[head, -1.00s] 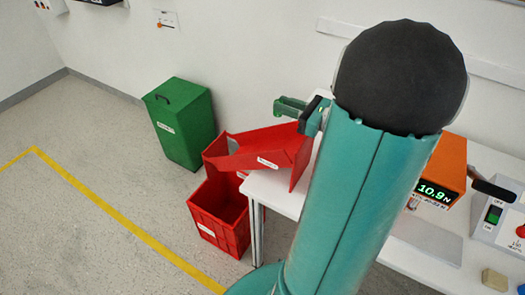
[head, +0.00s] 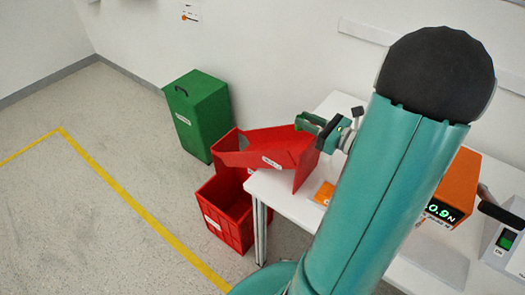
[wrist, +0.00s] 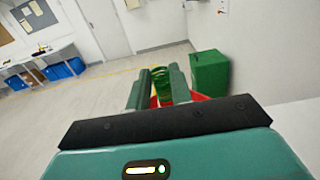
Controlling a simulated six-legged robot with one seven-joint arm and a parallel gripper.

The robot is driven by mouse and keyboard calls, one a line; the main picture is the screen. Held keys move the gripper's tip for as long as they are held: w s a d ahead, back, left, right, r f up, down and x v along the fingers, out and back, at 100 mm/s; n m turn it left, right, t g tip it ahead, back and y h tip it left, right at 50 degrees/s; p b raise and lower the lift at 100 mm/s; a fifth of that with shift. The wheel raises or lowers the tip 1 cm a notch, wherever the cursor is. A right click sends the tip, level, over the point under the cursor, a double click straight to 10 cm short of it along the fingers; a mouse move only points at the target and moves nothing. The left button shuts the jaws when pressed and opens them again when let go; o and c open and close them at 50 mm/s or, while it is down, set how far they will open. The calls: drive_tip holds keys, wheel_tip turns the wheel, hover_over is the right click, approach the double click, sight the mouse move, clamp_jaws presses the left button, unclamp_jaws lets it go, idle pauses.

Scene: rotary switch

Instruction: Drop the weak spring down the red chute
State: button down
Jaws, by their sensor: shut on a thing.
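The red chute (head: 275,150) slopes down to the left from the table's left end in the head view. My gripper (head: 308,122) is at the upper right end of the chute, close above its wall. In the wrist view my gripper (wrist: 160,80) points out over the red of the chute (wrist: 154,103), which is mostly hidden by the fingers. The fingers are shut on a small green thing (wrist: 161,86), which seems to be the spring. I cannot make out its coils or whether it is the weak one. Contact with the chute cannot be told.
A red crate (head: 211,214) stands on the floor below the chute. A green bin (head: 196,115) stands behind it by the wall. An orange box with a lit display (head: 443,210) and a switch panel (head: 505,240) are on the table, partly behind my arm. The floor at left is clear.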

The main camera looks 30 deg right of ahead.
drive_tip(key=shift+f, duration=0.25)
drive_tip(key=c, duration=1.2)
unclamp_jaws()
drive_tip(key=shift+o, duration=0.2)
